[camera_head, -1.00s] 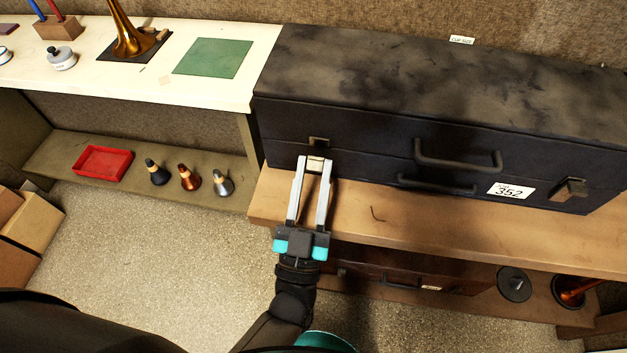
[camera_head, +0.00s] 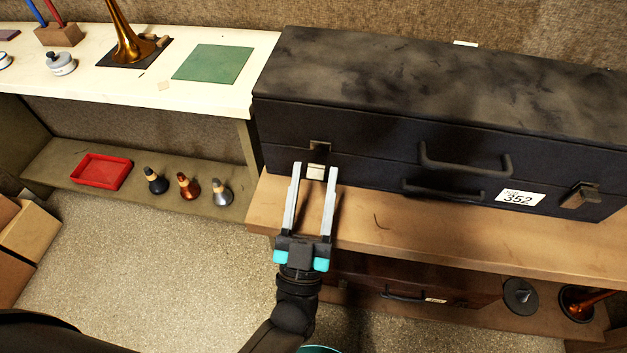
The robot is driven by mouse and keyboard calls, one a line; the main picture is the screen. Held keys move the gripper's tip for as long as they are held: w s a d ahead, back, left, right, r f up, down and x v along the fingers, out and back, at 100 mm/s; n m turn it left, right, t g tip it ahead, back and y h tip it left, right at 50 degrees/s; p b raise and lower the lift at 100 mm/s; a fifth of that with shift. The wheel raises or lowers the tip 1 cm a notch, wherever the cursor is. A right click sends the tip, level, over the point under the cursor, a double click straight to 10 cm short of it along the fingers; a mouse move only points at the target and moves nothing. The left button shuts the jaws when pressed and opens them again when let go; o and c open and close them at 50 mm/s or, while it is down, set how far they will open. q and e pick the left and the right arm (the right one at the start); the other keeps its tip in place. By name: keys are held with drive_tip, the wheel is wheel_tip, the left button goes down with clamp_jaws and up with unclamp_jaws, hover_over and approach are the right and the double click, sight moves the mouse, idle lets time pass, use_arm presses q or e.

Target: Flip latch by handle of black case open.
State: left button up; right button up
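The black case (camera_head: 390,135) lies closed on the wooden bench, its handle side facing me. Its left latch shows as a metal plate (camera_head: 320,146) above the lid seam and a pale lower piece (camera_head: 314,172) below it, angled outward. The right latch (camera_head: 580,196) sits across the seam near the right end. A dark handle (camera_head: 465,163) is on the front. My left gripper (camera_head: 314,168) is open, with one finger on each side of the left latch's lower piece and a gap beside it. My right gripper is not in view.
A white label reading 352 (camera_head: 520,198) is on the case front. The wooden bench edge (camera_head: 420,228) runs under my fingers. A brown case (camera_head: 410,280) is on the shelf below. A red tray (camera_head: 102,171) and several mutes stand on the left shelf.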

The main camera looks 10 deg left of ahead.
use_arm(q)
drive_tip(key=shift+o, duration=0.8)
drive_tip(key=b+v, duration=0.1)
drive_tip(key=v, duration=0.6)
drive_tip(key=shift+s, duration=0.25)
drive_tip(key=shift+f, duration=0.15)
